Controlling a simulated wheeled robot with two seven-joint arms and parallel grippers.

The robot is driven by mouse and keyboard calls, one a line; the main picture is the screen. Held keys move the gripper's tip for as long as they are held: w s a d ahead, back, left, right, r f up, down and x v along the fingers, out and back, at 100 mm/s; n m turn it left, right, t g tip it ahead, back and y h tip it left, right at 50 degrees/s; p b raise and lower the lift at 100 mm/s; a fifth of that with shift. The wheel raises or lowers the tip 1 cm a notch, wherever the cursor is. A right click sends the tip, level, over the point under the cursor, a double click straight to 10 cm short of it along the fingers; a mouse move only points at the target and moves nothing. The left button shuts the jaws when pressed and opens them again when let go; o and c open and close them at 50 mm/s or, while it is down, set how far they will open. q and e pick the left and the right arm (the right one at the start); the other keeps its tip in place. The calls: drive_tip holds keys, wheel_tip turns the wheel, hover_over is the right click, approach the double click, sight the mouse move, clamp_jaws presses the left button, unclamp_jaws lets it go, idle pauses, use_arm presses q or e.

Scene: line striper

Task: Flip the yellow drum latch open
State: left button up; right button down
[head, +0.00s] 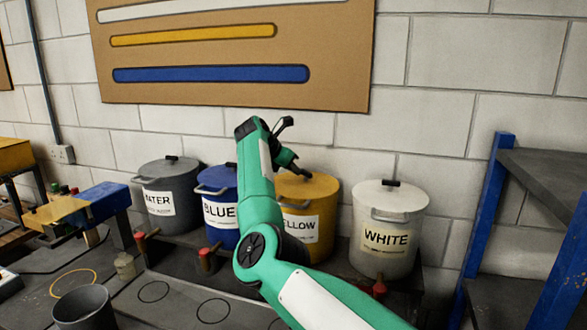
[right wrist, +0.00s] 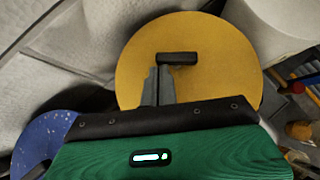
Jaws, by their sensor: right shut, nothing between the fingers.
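The yellow drum (head: 324,225) stands in the row of drums against the wall, partly hidden behind my right arm. Its yellow lid (right wrist: 213,75) fills the middle of the right wrist view. The black latch (right wrist: 180,58) lies on this lid. In the head view the latch is hidden or merges with my dark gripper. My right gripper (head: 306,186) is over the lid. In the right wrist view its grey fingers (right wrist: 158,84) are shut and empty, with their tips right beside the latch's left end. I cannot tell whether they touch it. My left gripper is out of view.
The blue drum (head: 222,222) and white drum (head: 385,260) stand close on either side, with a grey drum (head: 168,205) farther left. Red-topped taps (head: 207,256) stick out in front. A blue-posted shelf (head: 490,190) stands at right, a dark bucket (head: 84,309) at lower left.

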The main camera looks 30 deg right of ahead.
sight(298, 179)
drive_tip(key=shift+w+d, duration=0.35)
drive_tip(key=shift+w, duration=0.15)
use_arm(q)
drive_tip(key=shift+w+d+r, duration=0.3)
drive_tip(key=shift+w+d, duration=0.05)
use_arm(e)
drive_tip(key=shift+w+d, duration=0.5)
drive_tip(key=shift+d, duration=0.2)
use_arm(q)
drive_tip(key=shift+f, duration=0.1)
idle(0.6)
use_arm(e)
drive_tip(key=shift+s+d+f+b, duration=0.15)
drive_tip(key=shift+s+f+b, duration=0.25)
drive_tip(key=shift+b, duration=0.6)
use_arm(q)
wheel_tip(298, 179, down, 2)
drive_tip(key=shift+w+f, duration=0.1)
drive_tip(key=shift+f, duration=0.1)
use_arm(e)
drive_tip(key=shift+d, duration=0.1)
drive_tip(key=shift+s+d, duration=0.1)
drive_tip(key=shift+s, duration=0.05)
drive_tip(key=shift+f, duration=0.1)
